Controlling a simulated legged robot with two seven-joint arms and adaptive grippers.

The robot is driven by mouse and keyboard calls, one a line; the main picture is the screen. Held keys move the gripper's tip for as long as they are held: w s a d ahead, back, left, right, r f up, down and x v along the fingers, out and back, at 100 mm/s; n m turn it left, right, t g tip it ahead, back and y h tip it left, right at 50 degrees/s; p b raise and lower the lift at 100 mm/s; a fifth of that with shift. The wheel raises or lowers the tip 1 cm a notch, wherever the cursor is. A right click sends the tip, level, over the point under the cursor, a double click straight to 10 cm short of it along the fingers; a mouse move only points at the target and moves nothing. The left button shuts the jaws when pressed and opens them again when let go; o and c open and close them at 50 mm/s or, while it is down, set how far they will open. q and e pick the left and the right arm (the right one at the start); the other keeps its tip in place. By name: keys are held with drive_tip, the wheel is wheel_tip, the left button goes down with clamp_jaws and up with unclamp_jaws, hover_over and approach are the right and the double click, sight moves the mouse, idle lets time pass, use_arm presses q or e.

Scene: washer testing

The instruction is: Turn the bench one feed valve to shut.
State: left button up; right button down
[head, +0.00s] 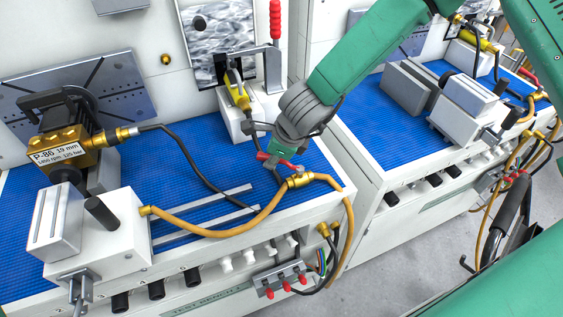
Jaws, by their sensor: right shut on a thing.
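The feed valve of the near bench has a brass body (299,181) joined to a yellow hose above the bench's front right edge. Its red lever (264,157) reaches left and slightly up from the body. My right gripper (279,158) comes down from the upper right on its green arm and is shut on the red lever. The gripper hides part of the lever, so its exact angle is hard to read. My left gripper is not in view.
A red-handled clamp (275,20) stands behind the valve. The second bench (385,150) with grey blocks is at right.

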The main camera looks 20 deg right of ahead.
drive_tip(key=w+m, duration=0.1)
drive_tip(key=w+d+r+m+h, duration=0.1)
drive_tip(key=m, duration=0.1)
drive_tip(key=shift+t+b, duration=0.3)
drive_tip(key=shift+b, duration=0.05)
drive_tip(key=m, duration=0.1)
drive_tip(key=w+d+m+h, duration=0.1)
drive_tip(key=shift+d+m, duration=0.2)
drive_tip(key=shift+m, duration=0.1)
drive_tip(key=shift+w+d+m+h, duration=0.2)
drive_tip(key=shift+d+m+h, duration=0.55)
drive_tip(key=shift+m, duration=0.45)
drive_tip(key=shift+w+d+m+h, duration=0.1)
drive_tip(key=shift+d+m+h, duration=0.55)
drive_tip(key=shift+m, duration=0.55)
drive_tip(key=shift+d, duration=0.15)
drive_tip(key=c, duration=1.4)
unclamp_jaws()
drive_tip(key=shift+f+g+b, duration=0.1)
drive_tip(key=shift+g+b, duration=0.2)
drive_tip(key=shift+g, duration=0.1)
drive_tip(key=shift+s, duration=0.2)
